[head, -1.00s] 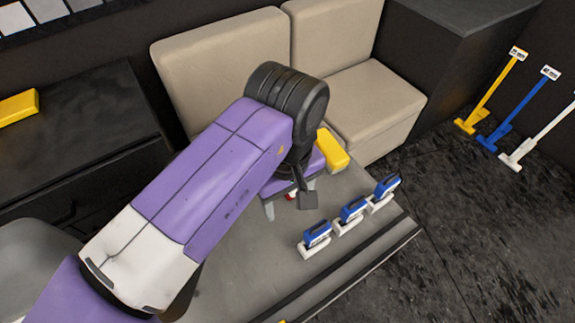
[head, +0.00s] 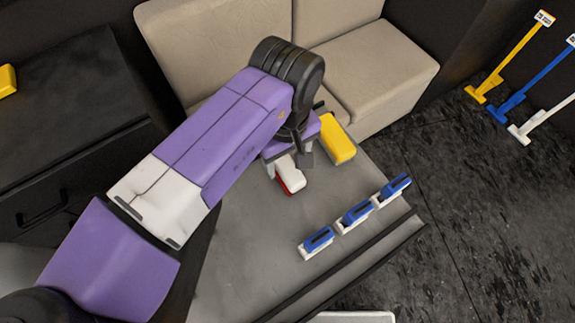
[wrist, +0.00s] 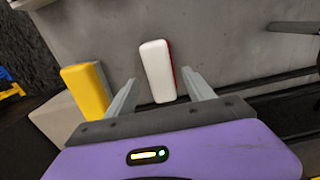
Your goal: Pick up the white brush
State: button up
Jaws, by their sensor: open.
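The white brush (head: 291,175), a white rounded block with a red side, lies on the grey table (head: 240,235) just beyond my gripper in the head view. In the wrist view the white brush (wrist: 157,72) lies ahead of and between the fingers, its near end about level with the fingertips. My gripper (head: 288,164) is open and empty, with a finger to each side of the brush. In the wrist view my gripper (wrist: 161,82) shows both fingers apart; whether either touches the brush cannot be told. My arm hides part of the table.
A yellow block (head: 337,138) lies close beside my gripper; it also shows in the wrist view (wrist: 86,90). Three blue-and-white tools (head: 355,215) stand in a row along the table's right side. A beige sofa (head: 365,80) borders the table behind.

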aim_at(287, 165)
jog(key=shift+a+f, duration=0.1)
jog(key=shift+f, duration=1.45)
jog(key=shift+c, duration=0.2)
jog(key=c, duration=1.3)
jog(key=shift+o, duration=0.2)
jog(key=shift+r, duration=0.15)
notch_tip(287, 165, up, 20)
jog(key=shift+b, duration=0.4)
